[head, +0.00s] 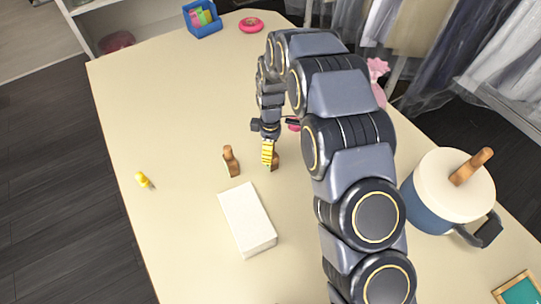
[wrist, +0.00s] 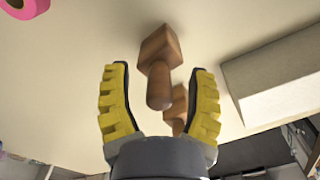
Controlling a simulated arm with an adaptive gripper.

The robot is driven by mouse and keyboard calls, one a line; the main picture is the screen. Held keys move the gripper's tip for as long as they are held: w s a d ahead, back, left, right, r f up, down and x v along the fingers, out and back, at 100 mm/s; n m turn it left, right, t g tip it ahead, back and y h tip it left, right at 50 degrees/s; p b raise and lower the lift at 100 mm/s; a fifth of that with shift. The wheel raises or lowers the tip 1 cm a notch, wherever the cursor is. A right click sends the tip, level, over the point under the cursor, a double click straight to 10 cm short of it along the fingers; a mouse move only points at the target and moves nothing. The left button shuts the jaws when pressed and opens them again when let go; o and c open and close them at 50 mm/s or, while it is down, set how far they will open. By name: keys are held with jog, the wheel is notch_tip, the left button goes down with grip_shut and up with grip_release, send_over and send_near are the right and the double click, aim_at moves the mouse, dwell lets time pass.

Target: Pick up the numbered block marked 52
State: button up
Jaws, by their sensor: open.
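Two brown wooden pieces, each with a block-like base and a rounded handle, are on the table. In the head view one (head: 230,161) stands left of my gripper (head: 268,153), and the other (head: 276,161) is partly hidden behind the yellow fingers. In the wrist view one wooden piece (wrist: 158,68) lies between the open fingers of my gripper (wrist: 160,72), with its handle towards the palm. The second piece (wrist: 180,103) is partly hidden by the right finger. I can read no number 52 on either. My gripper holds nothing.
A white box (head: 247,219) lies near the wooden pieces, also at right in the wrist view (wrist: 275,80). A small yellow object (head: 142,180) is at left. A blue-and-white lidded pot (head: 447,190) stands at right.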

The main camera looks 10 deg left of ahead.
grip_shut()
jog(key=shift+r, duration=0.15)
